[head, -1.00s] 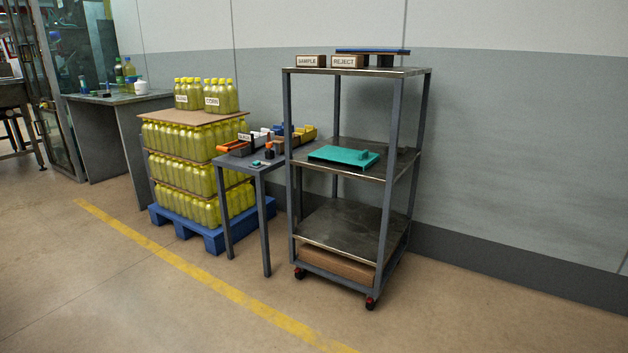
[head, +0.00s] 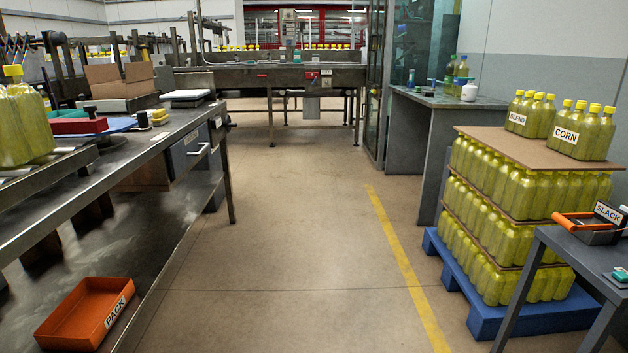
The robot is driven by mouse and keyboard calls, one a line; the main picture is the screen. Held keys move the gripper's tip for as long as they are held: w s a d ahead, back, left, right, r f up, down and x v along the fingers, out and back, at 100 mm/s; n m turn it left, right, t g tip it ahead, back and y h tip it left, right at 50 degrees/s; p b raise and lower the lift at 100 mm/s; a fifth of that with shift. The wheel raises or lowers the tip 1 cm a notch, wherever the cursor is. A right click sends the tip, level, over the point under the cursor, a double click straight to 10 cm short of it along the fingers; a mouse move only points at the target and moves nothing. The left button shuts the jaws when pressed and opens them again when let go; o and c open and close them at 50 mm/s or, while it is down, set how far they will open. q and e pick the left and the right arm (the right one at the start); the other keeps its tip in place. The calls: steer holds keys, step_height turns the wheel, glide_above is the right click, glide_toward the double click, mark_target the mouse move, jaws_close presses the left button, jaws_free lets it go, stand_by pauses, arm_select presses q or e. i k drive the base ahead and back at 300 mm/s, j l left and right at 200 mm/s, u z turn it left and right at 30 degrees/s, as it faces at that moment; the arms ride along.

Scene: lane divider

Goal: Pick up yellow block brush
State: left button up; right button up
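A small yellow block with a dark part (head: 158,115) lies near the far right edge of the steel workbench (head: 150,150) on the left. It looks like the yellow block brush, but it is too small to be certain. A dark upright item (head: 143,119) stands right beside it on its left. Neither of my grippers shows in the head view.
An open cardboard box (head: 120,82) and a white item (head: 186,95) are on the bench. An orange PACK tray (head: 88,312) sits on its lower shelf. Bottles on a blue pallet (head: 530,318) and a grey table (head: 560,250) stand right. The middle floor is clear.

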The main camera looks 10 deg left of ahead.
mark_target(160, 116)
steer(key=i+j+u, duration=0.15)
steer(key=i+u, duration=0.3)
steer(key=i, duration=0.45)
steer(key=i+l+u, duration=0.15)
steer(key=i+u, duration=0.3)
steer(key=i, duration=0.4)
